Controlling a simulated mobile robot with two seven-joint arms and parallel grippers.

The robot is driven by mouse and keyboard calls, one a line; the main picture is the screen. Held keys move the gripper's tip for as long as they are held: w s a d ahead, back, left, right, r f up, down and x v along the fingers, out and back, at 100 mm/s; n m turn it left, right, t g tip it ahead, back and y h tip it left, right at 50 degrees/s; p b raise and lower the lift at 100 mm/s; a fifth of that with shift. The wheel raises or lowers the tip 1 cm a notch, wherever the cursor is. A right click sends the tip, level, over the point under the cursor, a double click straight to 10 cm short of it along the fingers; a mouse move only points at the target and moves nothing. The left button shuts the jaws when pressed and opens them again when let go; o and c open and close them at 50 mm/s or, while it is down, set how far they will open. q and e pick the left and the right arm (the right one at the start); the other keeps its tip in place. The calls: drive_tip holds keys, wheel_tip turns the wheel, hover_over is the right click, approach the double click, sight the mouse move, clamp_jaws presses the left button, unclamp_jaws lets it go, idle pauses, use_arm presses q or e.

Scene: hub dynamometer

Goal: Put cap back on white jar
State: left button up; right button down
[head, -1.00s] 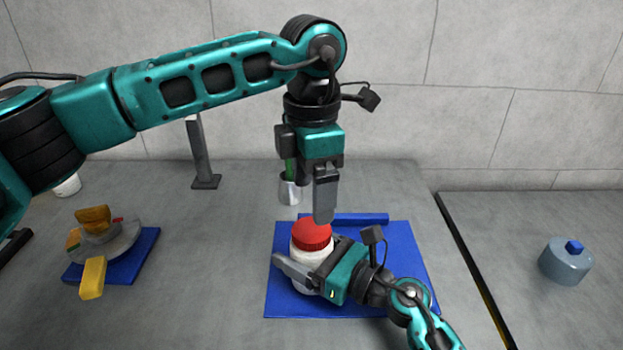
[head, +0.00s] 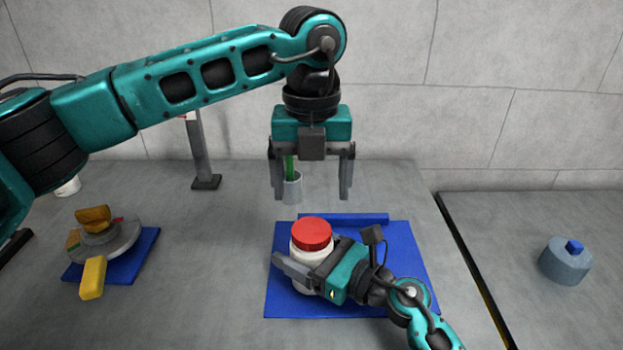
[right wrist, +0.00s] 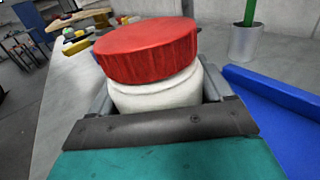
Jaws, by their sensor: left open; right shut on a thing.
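The white jar (head: 307,258) stands on the blue mat (head: 405,262), and its red cap (head: 312,234) sits on its top. In the right wrist view the cap (right wrist: 147,48) looks slightly tilted over the white jar (right wrist: 158,92); I cannot tell whether it is threaded. My right gripper (head: 302,277) is shut on the jar's body from the front right. My left gripper (head: 311,194) points down above and behind the jar, open and empty, its two fingers apart and clear of the cap.
A metal cup (head: 293,188) with a green stick stands behind the mat, partly behind a left finger. A blue bar (head: 350,219) lies along the mat's back edge. A grey round device (head: 105,243) with yellow parts is at left; a grey cylinder (head: 566,262) is at right.

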sight(311, 229)
use_arm(q)
drive_tip(key=shift+f, duration=4.05)
drive_tip(key=shift+c, duration=0.5)
drive_tip(key=c, duration=1)
drive_tip(key=m, duration=1.4)
drive_tip(key=shift+m, duration=0.3)
drive_tip(key=o, duration=1.2)
